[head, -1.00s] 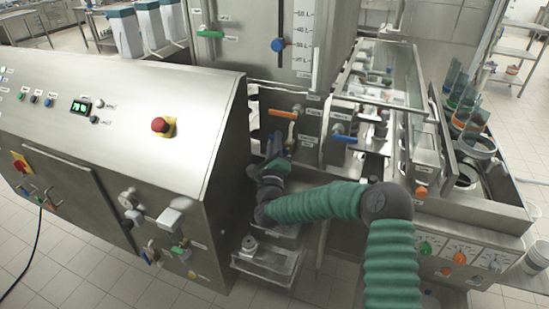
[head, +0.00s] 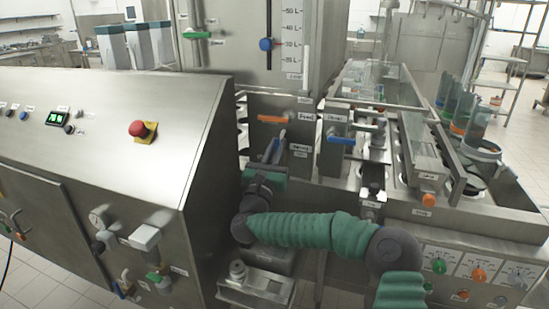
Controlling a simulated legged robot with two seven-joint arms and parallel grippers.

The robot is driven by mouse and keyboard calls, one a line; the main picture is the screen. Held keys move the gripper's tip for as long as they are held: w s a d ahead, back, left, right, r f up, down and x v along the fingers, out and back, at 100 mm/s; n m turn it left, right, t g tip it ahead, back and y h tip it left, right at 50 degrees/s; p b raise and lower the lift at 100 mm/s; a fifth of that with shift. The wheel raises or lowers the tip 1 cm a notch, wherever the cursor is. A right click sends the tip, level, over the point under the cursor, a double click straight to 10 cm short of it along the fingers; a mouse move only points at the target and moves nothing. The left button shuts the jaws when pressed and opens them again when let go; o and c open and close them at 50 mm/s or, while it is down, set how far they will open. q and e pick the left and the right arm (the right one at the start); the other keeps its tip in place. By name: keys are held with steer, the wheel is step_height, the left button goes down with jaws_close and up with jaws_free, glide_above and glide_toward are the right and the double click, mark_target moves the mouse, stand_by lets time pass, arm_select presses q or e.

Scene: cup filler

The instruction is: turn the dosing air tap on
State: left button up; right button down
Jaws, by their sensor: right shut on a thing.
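My right arm comes in from the lower right, and its right gripper (head: 273,153) points up at the front of the filler, between the slanted cabinet and the cup line. The gripper is shut on a tap handle below the orange-handled tap (head: 271,118). This held handle looks like the dosing air tap; a small label (head: 299,150) beside it is too blurred to read surely. The gripper's fingers and wrist mostly hide the tap, so its exact angle cannot be told. My left gripper is not in view.
A blue-handled tap (head: 342,140) sits just right of the gripper. The steel cabinet (head: 190,130) with a red emergency button (head: 142,131) stands close on the left. The hopper (head: 240,45) rises behind.

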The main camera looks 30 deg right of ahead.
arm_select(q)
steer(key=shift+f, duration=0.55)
arm_select(e)
steer(key=shift+f+m, duration=0.35)
steer(key=shift+m, duration=0.05)
steer(key=shift+d, duration=0.1)
steer(key=c, duration=1.4)
jaws_free()
steer(key=shift+c, duration=0.2)
steer(key=shift+r, duration=0.15)
